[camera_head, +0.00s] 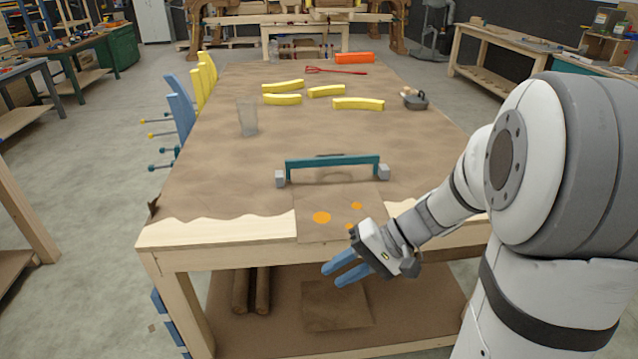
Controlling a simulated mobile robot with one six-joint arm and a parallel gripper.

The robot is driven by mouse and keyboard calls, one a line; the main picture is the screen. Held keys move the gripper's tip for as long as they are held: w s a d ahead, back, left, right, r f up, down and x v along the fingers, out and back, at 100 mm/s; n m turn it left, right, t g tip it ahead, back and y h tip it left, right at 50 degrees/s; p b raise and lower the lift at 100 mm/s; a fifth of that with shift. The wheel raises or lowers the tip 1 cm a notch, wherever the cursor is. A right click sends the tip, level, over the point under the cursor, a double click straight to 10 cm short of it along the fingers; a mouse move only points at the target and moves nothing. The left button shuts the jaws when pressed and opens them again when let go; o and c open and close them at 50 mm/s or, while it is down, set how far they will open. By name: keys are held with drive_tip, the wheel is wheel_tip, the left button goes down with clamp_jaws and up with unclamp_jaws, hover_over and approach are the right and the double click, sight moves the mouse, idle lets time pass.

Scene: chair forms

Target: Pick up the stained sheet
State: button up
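The stained sheet (312,230) is a brown square with several orange spots. It lies at the front edge of the workbench, over the brown covering, and its front edge reaches the wooden rim. My gripper (331,275) has two blue fingers pointing left, with a narrow gap between them and nothing visible in it. In the picture it is in front of and just below the sheet's lower right corner, which it partly hides. Contact with the sheet cannot be told.
A teal bar with grey end blocks (333,164) stands just behind the sheet. A clear cup (247,117), several yellow curved pieces (358,104) and a dark tool (415,99) are farther back. Another brown sheet (335,310) and brown rolls (251,290) are on the lower shelf.

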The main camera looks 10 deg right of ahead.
drive_tip(key=w+d+f+m+t+y+b, duration=0.2)
drive_tip(key=w+d+f+m+t+b, duration=0.1)
drive_tip(key=w+d+f+t, duration=0.4)
drive_tip(key=w+d+f+m+t+y+b, duration=0.2)
drive_tip(key=w+d+f+m+t+b, duration=0.15)
drive_tip(key=w+f, duration=0.4)
drive_tip(key=w+a+r+p, duration=0.1)
drive_tip(key=w+a+p, duration=0.1)
drive_tip(key=w+a, duration=0.3)
drive_tip(key=shift+w+a+r+t+h, duration=0.15)
drive_tip(key=shift+w+r+t+h, duration=0.2)
drive_tip(key=shift+w+t, duration=0.1)
clamp_jaws()
